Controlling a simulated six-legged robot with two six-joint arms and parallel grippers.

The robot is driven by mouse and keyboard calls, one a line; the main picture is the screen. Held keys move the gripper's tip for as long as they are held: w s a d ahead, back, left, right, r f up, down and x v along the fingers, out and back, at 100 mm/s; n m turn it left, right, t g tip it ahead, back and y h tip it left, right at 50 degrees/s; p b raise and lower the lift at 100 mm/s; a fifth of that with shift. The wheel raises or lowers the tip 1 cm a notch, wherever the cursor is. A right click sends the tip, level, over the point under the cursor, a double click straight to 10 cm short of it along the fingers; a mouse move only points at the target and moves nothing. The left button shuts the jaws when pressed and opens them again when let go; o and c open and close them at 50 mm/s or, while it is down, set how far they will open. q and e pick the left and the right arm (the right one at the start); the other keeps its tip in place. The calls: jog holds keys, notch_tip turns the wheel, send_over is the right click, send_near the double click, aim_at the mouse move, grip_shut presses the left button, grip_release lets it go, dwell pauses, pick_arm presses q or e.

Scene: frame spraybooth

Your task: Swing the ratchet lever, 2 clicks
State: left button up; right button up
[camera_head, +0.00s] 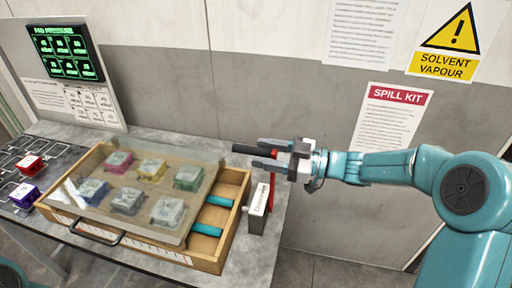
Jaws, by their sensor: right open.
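The ratchet lever is a red arm (272,188) rising from a small pale box (258,208) at the right end of the wooden tray. A black bar (240,149), which looks like the lever's grip, lies level at its top. My right gripper (259,152) reaches in from the right and is open. Its two grey fingers lie above and below the black bar in the picture; I cannot tell whether they touch it. The gripper hides the lever's top. My left gripper is out of view.
A wooden tray (207,266) with a clear lid (88,213) over several coloured blocks stands on the grey table (262,258). Red (29,164) and purple (24,195) blocks sit at the left. A pad pressure display (66,52) stands behind. The wall is close behind the gripper.

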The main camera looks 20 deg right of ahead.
jog(key=x, duration=0.2)
jog(key=shift+w+a+f, duration=0.1)
jog(key=shift+w+f, duration=0.05)
jog(key=shift+w, duration=0.25)
jog(key=shift+s+a, duration=0.1)
jog(key=shift+s, duration=0.1)
jog(key=shift+w, duration=0.1)
grip_shut()
jog(key=shift+s+a+f+b, duration=0.15)
jog(key=shift+s+b, duration=0.15)
jog(key=shift+b, duration=0.15)
jog(key=s+a+f+n+b, duration=0.3)
jog(key=s+a+n+b, duration=0.3)
jog(key=s+b, duration=0.3)
jog(key=n+b, duration=0.1)
jog(key=b, duration=0.3)
jog(key=shift+f, duration=0.2)
grip_release()
jog(key=shift+a, duration=0.1)
